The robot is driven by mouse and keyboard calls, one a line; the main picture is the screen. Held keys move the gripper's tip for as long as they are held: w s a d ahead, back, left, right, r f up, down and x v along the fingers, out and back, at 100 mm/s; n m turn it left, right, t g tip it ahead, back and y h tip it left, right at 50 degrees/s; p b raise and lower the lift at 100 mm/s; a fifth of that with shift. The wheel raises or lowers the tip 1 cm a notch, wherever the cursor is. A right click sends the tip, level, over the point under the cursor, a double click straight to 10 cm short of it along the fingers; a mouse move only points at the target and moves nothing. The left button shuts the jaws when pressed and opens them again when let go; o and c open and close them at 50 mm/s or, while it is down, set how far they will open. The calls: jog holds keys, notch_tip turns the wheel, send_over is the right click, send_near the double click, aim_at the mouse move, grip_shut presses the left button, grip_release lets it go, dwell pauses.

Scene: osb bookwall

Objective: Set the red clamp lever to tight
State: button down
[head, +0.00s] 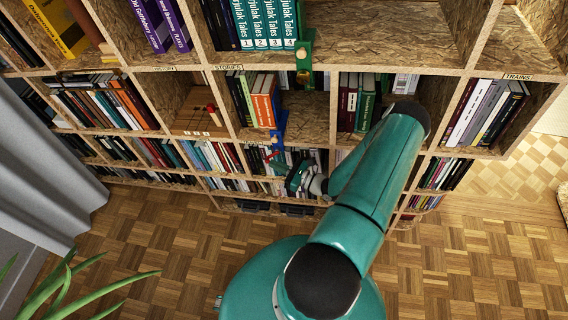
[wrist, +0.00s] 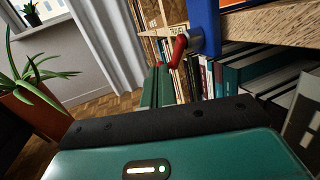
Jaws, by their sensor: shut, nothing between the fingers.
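The red clamp lever (wrist: 178,50) hangs from a blue clamp (wrist: 205,28) fixed on a shelf edge, upper middle in the wrist view. In the head view the blue clamp (head: 279,128) sits on a shelf front, with the small red lever (head: 271,156) low on it. My gripper (wrist: 158,72) is shut and empty. Its green fingertips are just left of and below the lever's lower end; I cannot tell if they touch it. In the head view my gripper (head: 292,178) is just below the clamp, and its fingertips are hard to make out.
A green clamp (head: 304,62) is on the shelf edge above. A red-handled item (head: 213,114) stands in a cubby to the left. Rows of books (head: 280,186) fill the lower shelves close behind my gripper. A plant (wrist: 30,80) and grey curtain are to the left.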

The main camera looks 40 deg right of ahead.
jog(key=t, duration=0.1)
jog(key=m+t, duration=0.1)
jog(key=shift+w+a+f+t+y, duration=0.1)
jog(key=shift+w+a+t+y, duration=0.2)
jog(key=shift+w, duration=0.05)
jog(key=shift+w+a+r+m+t, duration=0.1)
jog(key=shift+w+m+t, duration=0.1)
jog(key=shift+t, duration=0.25)
jog(key=shift+w+r+m+t, duration=0.1)
jog(key=shift+m+t, duration=0.1)
jog(key=shift+t, duration=0.25)
jog(key=shift+s, duration=0.1)
jog(key=v, duration=1.4)
jog(key=shift+r, duration=0.25)
